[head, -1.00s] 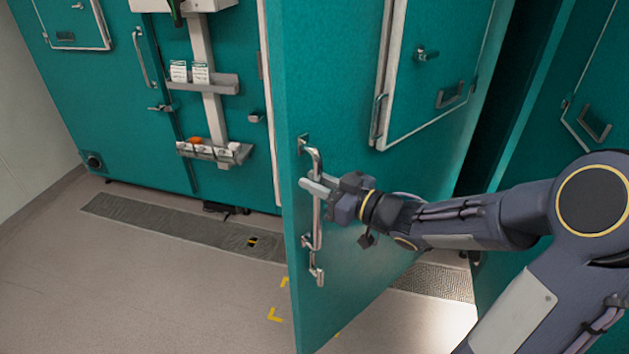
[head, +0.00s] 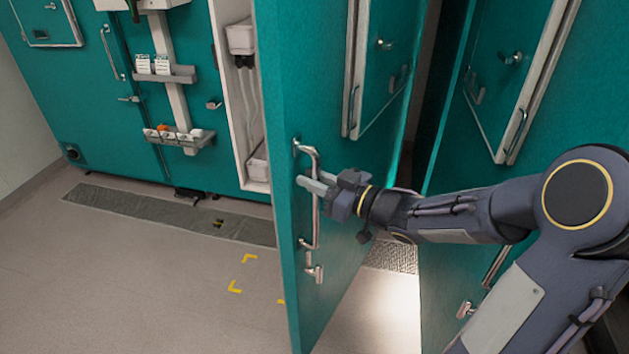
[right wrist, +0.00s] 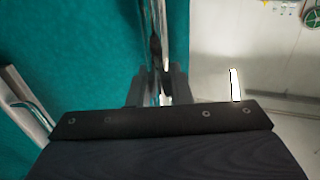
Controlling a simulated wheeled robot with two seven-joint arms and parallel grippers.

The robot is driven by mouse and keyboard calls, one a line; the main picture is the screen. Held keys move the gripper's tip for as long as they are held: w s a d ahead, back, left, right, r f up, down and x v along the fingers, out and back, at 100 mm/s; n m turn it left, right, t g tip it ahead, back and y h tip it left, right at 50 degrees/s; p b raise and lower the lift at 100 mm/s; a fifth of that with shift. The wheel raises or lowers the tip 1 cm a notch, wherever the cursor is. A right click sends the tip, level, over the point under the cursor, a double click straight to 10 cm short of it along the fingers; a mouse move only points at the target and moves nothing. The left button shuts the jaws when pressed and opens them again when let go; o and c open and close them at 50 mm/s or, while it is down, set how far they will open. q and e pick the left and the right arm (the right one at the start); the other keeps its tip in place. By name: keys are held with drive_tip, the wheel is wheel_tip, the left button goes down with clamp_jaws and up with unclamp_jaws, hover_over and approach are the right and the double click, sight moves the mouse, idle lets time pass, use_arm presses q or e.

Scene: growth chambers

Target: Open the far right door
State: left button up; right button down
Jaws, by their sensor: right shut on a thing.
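The teal door (head: 290,110) stands swung out into the room, its edge toward me. A long metal handle (head: 316,215) runs upright near its free edge, with a small latch (head: 315,272) below. My right gripper (head: 318,186) is shut on the upper part of this handle. In the right wrist view my right gripper (right wrist: 162,88) also closes around the handle bar (right wrist: 164,40), beside the teal door face (right wrist: 95,50). My left gripper is not in view.
Another teal door (head: 530,150) with a framed panel stands at the right, close to my right arm. Shelves (head: 182,137) with small items are on the teal wall at the left. The floor (head: 130,270) at the left and front is clear, with yellow corner marks (head: 235,287).

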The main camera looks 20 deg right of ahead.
idle(0.3)
drive_tip(key=c, duration=1.4)
unclamp_jaws()
drive_tip(key=shift+s, duration=0.1)
drive_tip(key=b+v, duration=0.1)
drive_tip(key=v, duration=0.6)
drive_tip(key=shift+s+d, duration=0.25)
drive_tip(key=shift+s, duration=0.05)
